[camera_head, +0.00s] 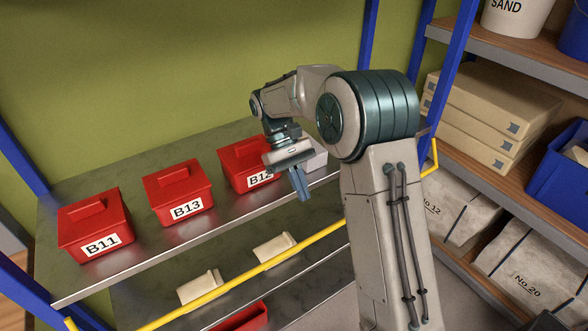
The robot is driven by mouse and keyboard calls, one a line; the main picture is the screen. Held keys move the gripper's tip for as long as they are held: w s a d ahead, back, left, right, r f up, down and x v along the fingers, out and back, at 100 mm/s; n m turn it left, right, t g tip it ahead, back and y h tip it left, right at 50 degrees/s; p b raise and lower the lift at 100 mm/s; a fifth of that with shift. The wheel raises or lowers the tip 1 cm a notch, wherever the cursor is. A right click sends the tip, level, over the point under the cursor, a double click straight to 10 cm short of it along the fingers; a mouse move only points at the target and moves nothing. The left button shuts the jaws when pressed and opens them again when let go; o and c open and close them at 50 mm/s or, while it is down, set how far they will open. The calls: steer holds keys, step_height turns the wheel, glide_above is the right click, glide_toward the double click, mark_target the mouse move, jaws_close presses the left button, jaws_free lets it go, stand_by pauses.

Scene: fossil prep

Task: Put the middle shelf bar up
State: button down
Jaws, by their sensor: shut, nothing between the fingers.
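The yellow shelf bar (300,247) runs at a slant across the front of the shelving. It shows below and in front of the front edge of the shelf (140,258) with the red boxes. Its right end bends upward (435,155) near a blue post. My arm hides a stretch of the bar, and its lower left part leaves the picture. My gripper (304,195) is shut and empty, fingers pointing down, by the shelf's front edge near box B12. It appears above the bar and apart from it.
Red lidded boxes B11 (93,225), B13 (178,192) and B12 (247,163) stand on the shelf. A pale block (315,155) is beside B12, partly hidden. Pale items (200,287) lie on the level below. Right shelving holds cartons (490,100), sacks (530,265) and a blue bin (558,180).

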steer(key=v, duration=0.5)
steer(key=s+d+r+m+t+y, duration=0.3)
steer(key=s+d+r+t, duration=0.2)
steer(key=s+d, duration=0.35)
steer(key=s+d+f+m+t, duration=0.1)
steer(key=s+d+t, duration=0.1)
steer(key=s, duration=0.4)
steer(key=s+d+f+m+t+y, duration=0.1)
steer(key=s+d+f+m+t, duration=0.1)
steer(key=s, duration=0.4)
steer(key=shift+s+d+t, duration=0.35)
steer(key=shift+d+t, duration=0.3)
steer(key=shift+t, duration=0.05)
steer(key=shift+w+f+b, duration=0.1)
steer(key=shift+f+b, duration=0.05)
steer(key=shift+b, duration=0.15)
steer(key=w+a+f+n+g+y+b, duration=0.1)
steer(key=w+a+f+n+b, duration=0.25)
steer(key=w+f+b, duration=0.4)
steer(key=w+a+f+n+y+b, duration=0.1)
steer(key=w+a+f+n+b, duration=0.3)
steer(key=w+b, duration=0.55)
steer(key=w+a+f+m, duration=0.1)
steer(key=w+f, duration=0.3)
steer(key=f, duration=0.6)
steer(key=shift+a+f+p, duration=0.3)
steer(key=shift+a+p, duration=0.05)
steer(key=shift+p, duration=0.1)
